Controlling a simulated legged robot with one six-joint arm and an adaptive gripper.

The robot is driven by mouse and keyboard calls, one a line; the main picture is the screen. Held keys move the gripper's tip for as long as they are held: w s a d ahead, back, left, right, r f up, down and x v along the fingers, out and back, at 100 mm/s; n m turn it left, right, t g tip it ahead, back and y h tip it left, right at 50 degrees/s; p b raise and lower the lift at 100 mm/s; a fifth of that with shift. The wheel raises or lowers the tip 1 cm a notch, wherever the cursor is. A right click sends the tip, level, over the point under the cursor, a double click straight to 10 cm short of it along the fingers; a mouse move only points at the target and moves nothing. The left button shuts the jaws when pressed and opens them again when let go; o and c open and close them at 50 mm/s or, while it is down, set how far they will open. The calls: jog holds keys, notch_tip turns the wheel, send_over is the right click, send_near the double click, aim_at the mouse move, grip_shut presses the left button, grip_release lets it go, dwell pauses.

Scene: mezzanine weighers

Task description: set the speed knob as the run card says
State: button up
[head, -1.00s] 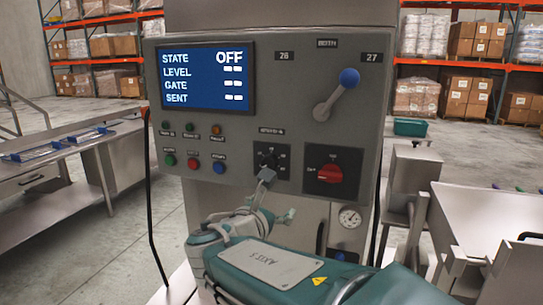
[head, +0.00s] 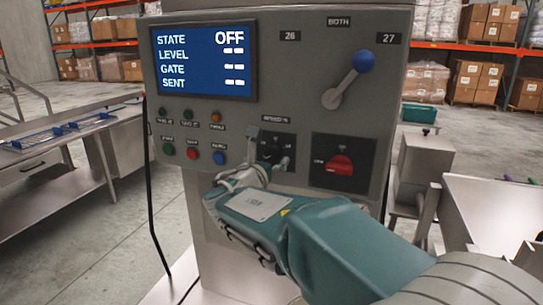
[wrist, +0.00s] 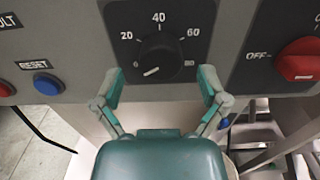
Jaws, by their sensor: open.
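The speed knob (wrist: 158,58) is a round black dial on a black plate marked 20, 40, 60 and 80. Its white pointer mark is turned to the lower left, on the low side of 20. In the head view the knob's plate (head: 282,143) is partly hidden by my gripper (head: 268,150). In the wrist view my gripper (wrist: 160,88) is open, with one finger below left of the knob and the other below right. A gap shows between each finger and the knob. I cannot make out a run card.
The display (head: 203,60) reads STATE OFF, with dashes for level, gate and sent. A red rotary switch (head: 339,164) sits right of the knob, at OFF. A blue-tipped lever (head: 348,80) points toward 27. Coloured buttons, including a blue one (head: 219,157), lie to the left.

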jog(key=shift+x, duration=1.1)
jog(key=c, duration=1.1)
jog(key=shift+c, duration=0.2)
